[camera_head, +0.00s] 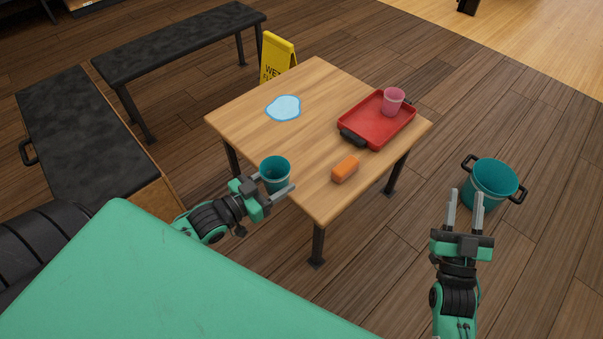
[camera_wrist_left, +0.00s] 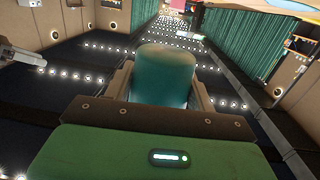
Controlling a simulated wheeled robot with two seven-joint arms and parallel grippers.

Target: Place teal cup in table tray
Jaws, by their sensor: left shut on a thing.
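The teal cup (camera_head: 275,172) is in the grasp of my left gripper (camera_head: 278,184), at the near left edge of the wooden table. My left gripper is shut on it, with a finger on each side. The cup looks upright in the head view, and it also fills the middle of the left wrist view (camera_wrist_left: 163,78). The red tray (camera_head: 376,124) with black handles lies on the right part of the table. A pink cup (camera_head: 393,100) stands in it near the far end. My right gripper (camera_head: 466,200) is open and empty, right of the table.
A light blue puddle shape (camera_head: 284,108) lies at the back left. A teal bucket (camera_head: 491,185) stands on the floor near my right gripper. A yellow sign (camera_head: 276,57) and benches (camera_head: 180,45) are behind.

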